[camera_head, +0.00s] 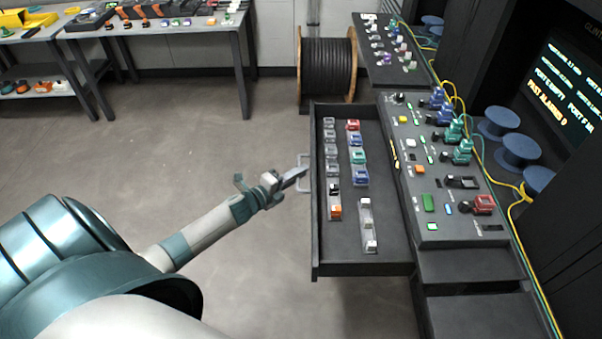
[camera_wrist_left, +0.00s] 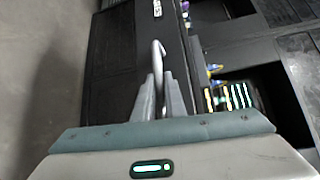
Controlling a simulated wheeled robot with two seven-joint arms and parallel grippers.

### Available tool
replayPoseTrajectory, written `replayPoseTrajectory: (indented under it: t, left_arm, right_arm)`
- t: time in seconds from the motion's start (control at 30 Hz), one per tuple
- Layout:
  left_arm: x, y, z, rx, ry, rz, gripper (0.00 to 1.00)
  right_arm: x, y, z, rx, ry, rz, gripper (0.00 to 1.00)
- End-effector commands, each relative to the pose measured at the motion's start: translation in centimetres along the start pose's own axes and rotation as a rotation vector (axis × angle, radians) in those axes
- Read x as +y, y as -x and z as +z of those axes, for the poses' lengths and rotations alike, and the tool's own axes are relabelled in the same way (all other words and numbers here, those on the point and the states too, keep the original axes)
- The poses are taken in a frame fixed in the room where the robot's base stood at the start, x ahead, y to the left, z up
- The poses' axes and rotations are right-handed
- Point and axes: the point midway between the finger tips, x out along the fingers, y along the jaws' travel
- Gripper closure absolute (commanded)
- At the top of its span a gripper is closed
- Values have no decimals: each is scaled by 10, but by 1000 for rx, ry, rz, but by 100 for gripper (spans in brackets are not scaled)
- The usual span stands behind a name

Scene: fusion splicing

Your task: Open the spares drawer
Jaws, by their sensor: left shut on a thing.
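The spares drawer (camera_head: 385,262) is pulled out from the dark bench, and its inside shows in the head view. Rows of small clear, red, teal, blue, orange and white parts lie in it. Its pale bar handle (camera_head: 303,172) stands out from the front panel on the left side. My left gripper (camera_head: 300,174) is at the handle. In the left wrist view the fingers (camera_wrist_left: 160,98) are shut on the handle (camera_wrist_left: 157,58), with the dark drawer front (camera_wrist_left: 112,60) beyond them. My right gripper is in neither view.
The bench top (camera_head: 425,235) right of the drawer holds several connectors and small parts. A black cable reel (camera_head: 327,70) stands on the floor behind. Tables with tools (camera_head: 180,32) are at the back left. The floor (camera_head: 120,140) left of the drawer is clear.

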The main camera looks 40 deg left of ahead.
Motion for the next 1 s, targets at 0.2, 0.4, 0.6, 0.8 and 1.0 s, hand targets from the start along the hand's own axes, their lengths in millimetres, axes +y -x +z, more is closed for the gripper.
replayPoseTrajectory:
  t: [0.2,0.4,0.6,0.8,1.0]
  left_arm:
    - [1,0,0,0,0,1,82]
    - [0,0,0,0,0,1,82]
    - [2,5,0,0,0,2,82]
    - [2,22,0,0,0,2,82]
    - [4,51,-1,1,0,2,82]
  right_arm:
    - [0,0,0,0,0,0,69]
    - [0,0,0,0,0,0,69]
    - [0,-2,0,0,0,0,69]
    - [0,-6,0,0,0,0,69]
    - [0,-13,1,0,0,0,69]
